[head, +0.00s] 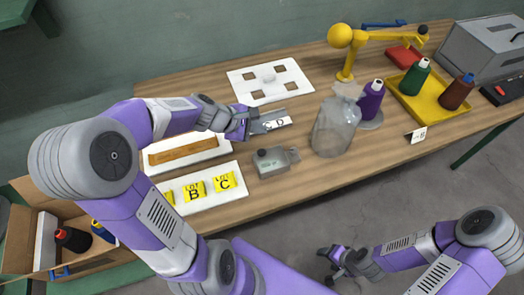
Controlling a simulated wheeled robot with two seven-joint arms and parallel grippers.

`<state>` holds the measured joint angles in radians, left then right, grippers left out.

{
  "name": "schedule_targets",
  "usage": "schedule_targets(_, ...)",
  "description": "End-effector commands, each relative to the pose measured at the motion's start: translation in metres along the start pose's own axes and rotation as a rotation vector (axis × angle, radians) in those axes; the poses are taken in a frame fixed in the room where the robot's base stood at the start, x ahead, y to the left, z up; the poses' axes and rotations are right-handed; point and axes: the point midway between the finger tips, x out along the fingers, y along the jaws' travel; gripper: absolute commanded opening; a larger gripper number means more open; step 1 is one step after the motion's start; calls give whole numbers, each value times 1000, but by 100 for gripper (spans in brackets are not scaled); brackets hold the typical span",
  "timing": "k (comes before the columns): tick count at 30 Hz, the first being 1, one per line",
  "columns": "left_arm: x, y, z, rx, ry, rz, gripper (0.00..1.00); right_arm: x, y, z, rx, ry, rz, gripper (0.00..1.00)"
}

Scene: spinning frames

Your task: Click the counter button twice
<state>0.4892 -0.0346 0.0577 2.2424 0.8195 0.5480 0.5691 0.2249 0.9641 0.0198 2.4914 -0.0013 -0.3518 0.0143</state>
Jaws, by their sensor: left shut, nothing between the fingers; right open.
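The counter is most likely the small grey box (271,162) near the table's front edge, with a dark round spot on top and a piece sticking out at its right. My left gripper (283,121) is shut and empty. It is over the table, above and beyond the box in the picture, apart from it. A white label with black letters shows at its fingertips, partly hidden. My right gripper (329,267) is open and empty, low over the floor in front of the table.
A cardboard box (22,235) is lower left.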

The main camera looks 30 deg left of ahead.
Motion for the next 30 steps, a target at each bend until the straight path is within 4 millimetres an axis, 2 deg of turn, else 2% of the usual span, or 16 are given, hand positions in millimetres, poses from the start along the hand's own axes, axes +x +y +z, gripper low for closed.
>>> schedule_targets(8, 9, -7, -6, 0, 0, -1, 0, 11, 4, -1, 0, 1, 0, 64)
schedule_targets(24, 57, -42, -41, -1, 0, -1, 0, 72, 27, -4, 0, 0, 0, 64)
schedule_targets(30, 62, -46, -45, 0, 0, -1, 0, 79, 29, -4, 0, 1, 0, 64)
